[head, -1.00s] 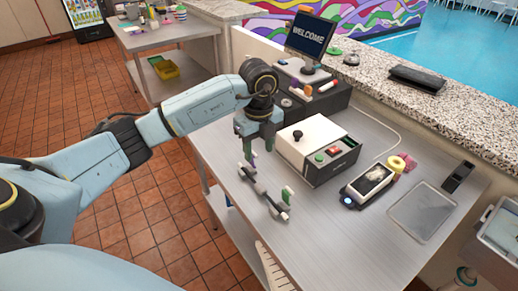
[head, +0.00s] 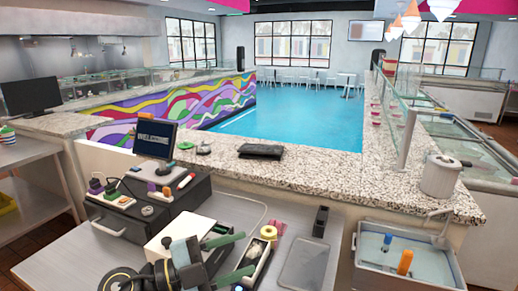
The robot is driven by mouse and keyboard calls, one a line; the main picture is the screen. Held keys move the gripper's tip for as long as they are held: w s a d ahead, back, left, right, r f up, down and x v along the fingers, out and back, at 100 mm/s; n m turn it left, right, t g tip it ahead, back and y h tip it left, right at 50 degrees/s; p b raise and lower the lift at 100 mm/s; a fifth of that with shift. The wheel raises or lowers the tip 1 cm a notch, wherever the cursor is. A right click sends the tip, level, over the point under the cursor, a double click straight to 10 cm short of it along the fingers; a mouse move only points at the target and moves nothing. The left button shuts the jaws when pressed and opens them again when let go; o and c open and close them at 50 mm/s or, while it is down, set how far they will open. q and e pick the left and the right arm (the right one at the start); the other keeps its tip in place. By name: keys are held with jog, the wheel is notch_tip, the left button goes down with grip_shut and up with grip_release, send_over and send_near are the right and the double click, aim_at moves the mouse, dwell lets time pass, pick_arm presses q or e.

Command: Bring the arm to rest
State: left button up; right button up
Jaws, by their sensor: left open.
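My left gripper (head: 248,253) is at the bottom of the head view, with its wrist in the lower left. Its two green-tipped fingers are spread apart and point to the right, and I see nothing between them. It is in front of the white-topped box (head: 185,228) on the metal counter and hides part of it. Whether the gripper touches the box or the items beside it, I cannot tell. My right gripper is out of view.
A black cash drawer (head: 128,220) with a welcome screen (head: 155,138) stands left of the gripper. To the right are a yellow tape roll (head: 268,232), a clear tray (head: 305,262) and a sink (head: 405,262). A granite ledge (head: 300,172) runs behind.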

pick_arm(q)
jog(key=w+a+r+n+t+y, duration=0.2)
jog(key=a+n+t+y, duration=0.7)
jog(key=n+t, duration=0.5)
jog(key=s+a+f+n+g+y, duration=0.3)
jog(key=a+f+n+g+y, duration=0.15)
jog(key=f, duration=0.25)
jog(key=s+a+f+n+g+y, duration=0.3)
jog(key=a+f+n+y, duration=0.2)
jog(key=f+y, duration=0.1)
jog(key=s+f+g+h, duration=0.1)
jog(key=s+f+g, duration=0.45)
jog(key=s, duration=0.35)
jog(key=s+f+g+h, duration=0.1)
jog(key=s+f+g, duration=0.4)
jog(key=s, duration=0.4)
notch_tip(320, 180, down, 29)
jog(key=s+d+m+g+b, duration=0.1)
jog(key=s+b, duration=0.2)
jog(key=b, duration=0.1)
jog(key=s+a+f+g+b, duration=0.1)
jog(key=s+a+f+b, duration=0.1)
jog(key=s+f, duration=1.4)
notch_tip(320, 180, down, 2)
jog(key=shift+a+f+b, duration=0.15)
jog(key=shift+a+b, duration=0.2)
jog(key=shift+a, duration=0.1)
